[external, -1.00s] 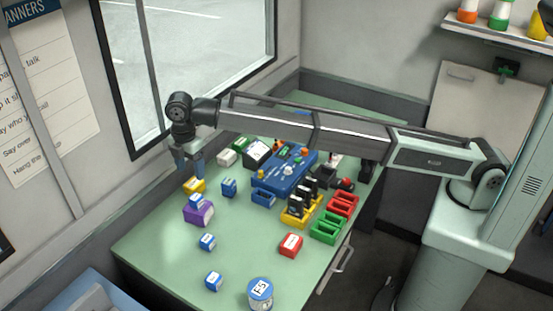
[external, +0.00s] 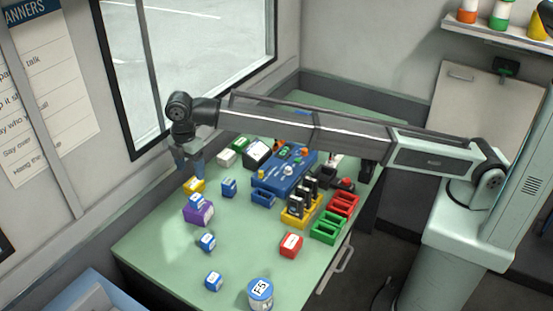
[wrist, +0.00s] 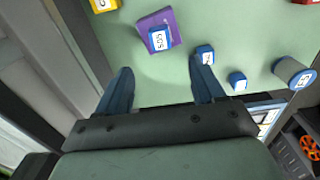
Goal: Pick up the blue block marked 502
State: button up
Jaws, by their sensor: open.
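A blue block (external: 196,201) with a white label sits on a purple block (external: 199,216) on the green desk. In the wrist view this blue block (wrist: 159,41) has a label that appears to read 502, though the print is small. It rests on the purple block (wrist: 172,20) there too. My gripper (external: 188,166) is raised above the desk near the window side. In the wrist view my gripper (wrist: 163,78) has its two blue fingers spread wide with nothing between them. The blue block lies beyond the fingertips, between their lines.
Other blue blocks (external: 207,242) (external: 214,281) (external: 229,187) stand apart on the desk, and a yellow block (external: 194,185) is close behind the purple one. A blue can (external: 260,294) is at the front. A blue console (external: 287,173) and coloured racks (external: 328,227) stand to the right.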

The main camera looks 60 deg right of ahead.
jog(key=y, duration=0.5)
send_near(207, 238)
jog(key=shift+n, duration=0.4)
jog(key=x, duration=1)
jog(key=c, duration=1.1)
jog(key=shift+o, duration=0.2)
